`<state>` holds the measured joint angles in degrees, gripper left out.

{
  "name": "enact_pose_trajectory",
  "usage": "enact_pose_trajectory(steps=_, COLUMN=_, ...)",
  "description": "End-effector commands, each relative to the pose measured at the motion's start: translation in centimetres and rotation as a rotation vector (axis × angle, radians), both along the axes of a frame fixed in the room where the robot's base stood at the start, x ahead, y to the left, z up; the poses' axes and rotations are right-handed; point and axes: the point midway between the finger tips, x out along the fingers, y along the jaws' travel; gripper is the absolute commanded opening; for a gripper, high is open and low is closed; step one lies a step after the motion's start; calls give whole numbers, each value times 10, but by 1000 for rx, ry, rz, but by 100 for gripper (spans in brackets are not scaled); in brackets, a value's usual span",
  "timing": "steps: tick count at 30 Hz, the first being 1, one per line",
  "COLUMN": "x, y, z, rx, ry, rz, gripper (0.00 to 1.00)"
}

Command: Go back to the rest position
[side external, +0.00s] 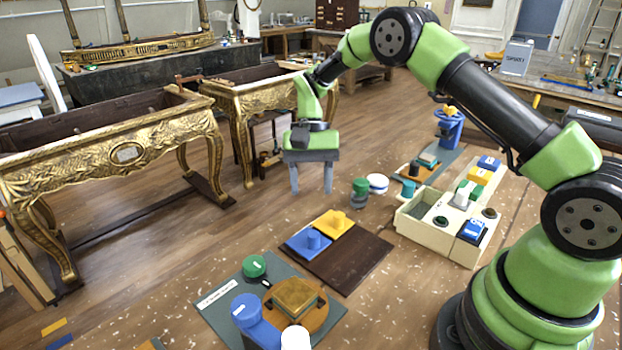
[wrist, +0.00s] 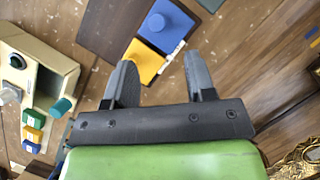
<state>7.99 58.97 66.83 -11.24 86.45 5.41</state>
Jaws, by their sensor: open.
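My gripper (side external: 311,187) points down with its two grey fingers apart and nothing between them. It hangs above the wood-look surface, behind the dark brown board (side external: 361,265) with the blue piece (side external: 308,243) and the yellow piece (side external: 334,223). In the wrist view, my gripper (wrist: 159,72) also shows open. Past its fingertips lie the yellow piece (wrist: 146,60) and the blue piece (wrist: 166,24). No marker of a rest position shows. A green-topped cylinder (side external: 360,187) and a white round piece (side external: 377,183) stand right of the gripper.
A cream box (side external: 407,222) with coloured blocks stands at right. At front, a dark green mat (side external: 215,307) holds a round wooden base (side external: 317,318) and a blue stand (side external: 253,318). Gilt tables (side external: 127,153) stand at left. Bare surface lies left of the gripper.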

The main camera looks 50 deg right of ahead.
Motion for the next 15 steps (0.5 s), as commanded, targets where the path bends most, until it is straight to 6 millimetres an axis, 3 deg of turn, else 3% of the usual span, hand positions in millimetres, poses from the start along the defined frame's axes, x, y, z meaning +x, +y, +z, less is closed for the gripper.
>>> enact_pose_trajectory(steps=12, x=2, y=-2, z=8, rx=0, ry=-2, rz=1, gripper=50)
enact_pose_trajectory(steps=15, x=1, y=-1, z=18, rx=-3, ry=-25, rz=9, gripper=50)
